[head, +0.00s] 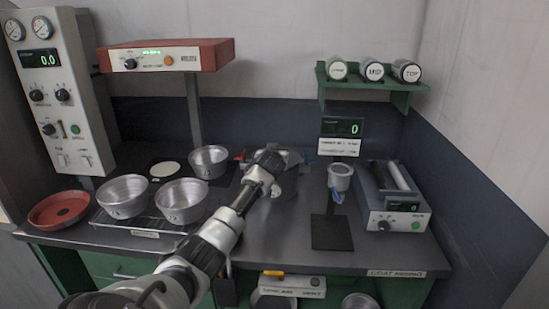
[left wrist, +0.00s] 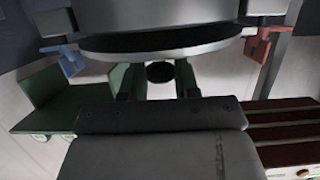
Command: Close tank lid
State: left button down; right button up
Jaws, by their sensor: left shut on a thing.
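The tank (head: 289,184) stands at the back middle of the bench, mostly hidden behind my left arm in the head view. In the left wrist view, the tank (left wrist: 150,12) is a large grey cylinder with a red handle on one side and a blue one on the other. The tank lid (left wrist: 160,53) is a round grey disc with a black knob (left wrist: 160,72). A dark band lies between lid and tank; I cannot tell whether the lid is fully seated. My left gripper (left wrist: 158,82) has its green fingers on both sides of the knob, holding the lid. My right gripper is out of view.
Metal pans (head: 182,202) stand on a wire rack at left, with a red dish (head: 58,210) beside them. A red heater (head: 165,56) overhangs the back. A scale stand with a cup (head: 340,177) and a grey device (head: 396,205) are at right. The front middle bench is clear.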

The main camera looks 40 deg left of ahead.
pick_arm(q)
jog(key=shift+s+d+f, duration=0.1)
jog(key=shift+f, duration=0.85)
jog(key=c, duration=0.8)
grip_release()
jog(key=shift+s, duration=0.1)
jog(key=shift+c, duration=0.2)
jog(key=shift+r, duration=0.2)
jog(key=shift+d, duration=0.1)
jog(key=shift+s+d+r, duration=0.1)
jog(key=shift+s+d, duration=0.05)
jog(key=shift+d, duration=0.05)
jog(key=b+v, duration=0.1)
jog(key=v, duration=0.9)
jog(key=shift+b, duration=0.35)
jog(key=shift+r, duration=0.1)
